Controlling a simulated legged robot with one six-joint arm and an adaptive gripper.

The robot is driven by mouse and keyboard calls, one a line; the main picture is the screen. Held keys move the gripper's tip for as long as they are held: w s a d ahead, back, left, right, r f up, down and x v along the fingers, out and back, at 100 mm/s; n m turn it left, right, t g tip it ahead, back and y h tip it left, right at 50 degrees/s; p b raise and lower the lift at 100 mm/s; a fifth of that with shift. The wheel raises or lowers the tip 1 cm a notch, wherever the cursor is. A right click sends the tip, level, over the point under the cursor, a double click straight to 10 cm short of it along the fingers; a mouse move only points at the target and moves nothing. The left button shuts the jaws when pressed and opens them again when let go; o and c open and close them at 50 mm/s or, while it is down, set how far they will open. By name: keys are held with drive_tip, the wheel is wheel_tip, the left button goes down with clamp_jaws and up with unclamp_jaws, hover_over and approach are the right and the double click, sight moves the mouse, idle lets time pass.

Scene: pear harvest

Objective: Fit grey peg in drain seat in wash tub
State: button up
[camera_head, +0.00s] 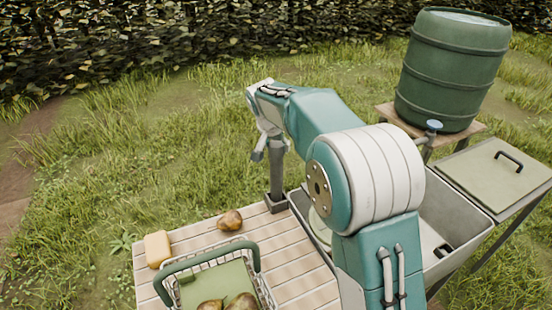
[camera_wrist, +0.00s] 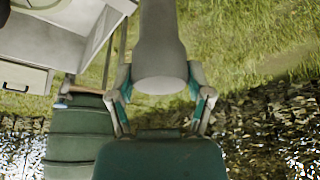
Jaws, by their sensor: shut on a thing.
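The grey peg (camera_head: 276,176) stands upright at the table's far right corner. Its lower end meets a dark grey block (camera_head: 278,205); I cannot tell how deep it sits there. My gripper (camera_head: 264,147) is shut on the peg's upper part. In the wrist view the peg (camera_wrist: 160,45) runs up out of frame between the fingers of my gripper (camera_wrist: 160,82). The grey wash tub (camera_head: 464,212) lies right of the table, partly hidden by my arm. A dark opening (camera_head: 443,250), perhaps the drain seat, shows in it. The tub also shows in the wrist view (camera_wrist: 75,50).
On the slatted table (camera_head: 285,250) are a pear (camera_head: 230,220), a tan block (camera_head: 157,249) and a green-handled basket (camera_head: 255,258) with pears. A pale disc (camera_head: 319,226) lies in the tub. Behind are a green barrel (camera_head: 450,75) with a tap and a lidded surface (camera_head: 495,175).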

wheel_tip(320, 180, up, 13)
drive_tip(key=shift+r, duration=0.2)
idle(1.1)
